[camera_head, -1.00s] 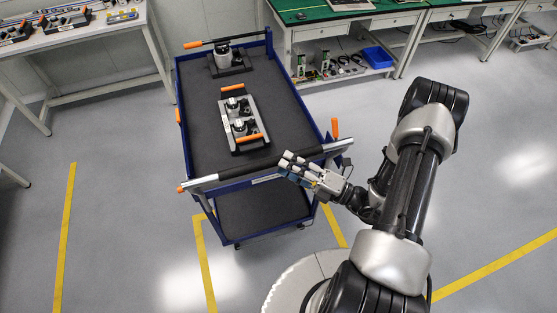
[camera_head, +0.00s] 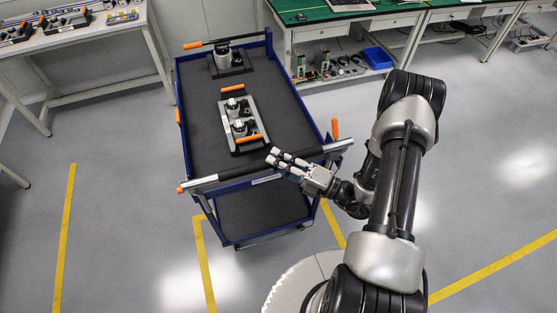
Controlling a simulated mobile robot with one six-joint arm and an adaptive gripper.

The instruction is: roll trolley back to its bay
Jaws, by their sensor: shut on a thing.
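The blue trolley (camera_head: 196,148) with dark grey decks stands left of centre, its push handle (camera_head: 230,175) toward me. My gripper (camera_head: 277,162) is at the handle, right of its middle, with its fingers shut on the black bar. The fingers partly hide the bar there. A yellow floor outline (camera_head: 205,265) shows at the trolley's near end, with a short line (camera_head: 333,225) on its right. The trolley covers the rest of that outline, and I cannot tell how it lies under the wheels.
The trolley carries a grey tray (camera_head: 251,105) with orange handles and a dark fixture (camera_head: 230,65). A white workbench (camera_head: 95,35) is at the back left, a green-topped bench (camera_head: 300,12) behind right. Floor on the left (camera_head: 120,220) is clear. Another yellow line (camera_head: 490,267) runs at lower right.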

